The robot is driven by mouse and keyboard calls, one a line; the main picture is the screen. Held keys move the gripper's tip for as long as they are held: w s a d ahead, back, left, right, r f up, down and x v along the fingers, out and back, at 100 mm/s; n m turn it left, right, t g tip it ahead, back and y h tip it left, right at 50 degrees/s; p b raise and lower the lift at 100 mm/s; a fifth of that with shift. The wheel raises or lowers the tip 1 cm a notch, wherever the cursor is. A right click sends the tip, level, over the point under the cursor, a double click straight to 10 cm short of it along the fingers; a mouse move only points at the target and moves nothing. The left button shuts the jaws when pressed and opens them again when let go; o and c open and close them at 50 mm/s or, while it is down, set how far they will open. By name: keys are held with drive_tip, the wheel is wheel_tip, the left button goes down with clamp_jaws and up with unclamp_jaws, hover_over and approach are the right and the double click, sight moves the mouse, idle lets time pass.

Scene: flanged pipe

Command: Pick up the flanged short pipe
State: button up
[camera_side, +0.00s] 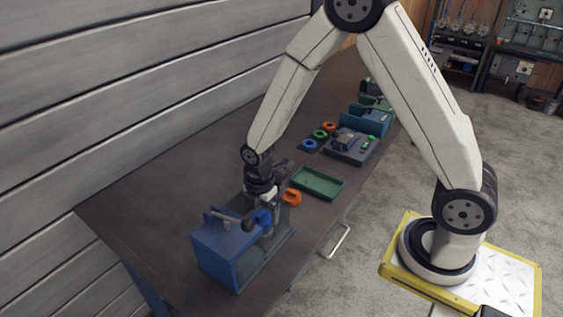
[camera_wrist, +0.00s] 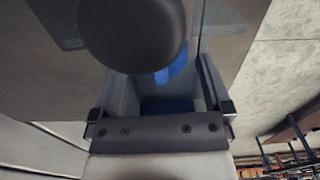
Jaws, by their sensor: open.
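A small blue part (camera_side: 263,217), which may be the flanged short pipe, shows right under my gripper (camera_side: 266,228) in the side view. My gripper points down over the blue boxed fixture (camera_side: 222,258). In the wrist view, my gripper (camera_wrist: 160,95) has its jaws apart, with blue surfaces (camera_wrist: 174,66) showing between them. A large dark rounded shape (camera_wrist: 133,30) covers much of that view. I cannot tell whether the jaws touch the blue part, and its flange is not clear.
An orange ring (camera_side: 292,197) and an empty green tray (camera_side: 318,184) lie just behind the fixture. Farther back are blue (camera_side: 309,145), green and orange rings and a dark fixture (camera_side: 352,147). A grey plank wall (camera_side: 130,90) borders the bench's left; the bench's left side is clear.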

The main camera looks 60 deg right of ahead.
drive_tip(key=shift+f, duration=1.05)
drive_tip(key=c, duration=1)
drive_tip(key=shift+r, duration=0.15)
drive_tip(key=shift+c, duration=0.2)
drive_tip(key=shift+r, duration=4.9)
drive_tip(key=shift+r, duration=0.1)
drive_tip(key=shift+r, duration=2.8)
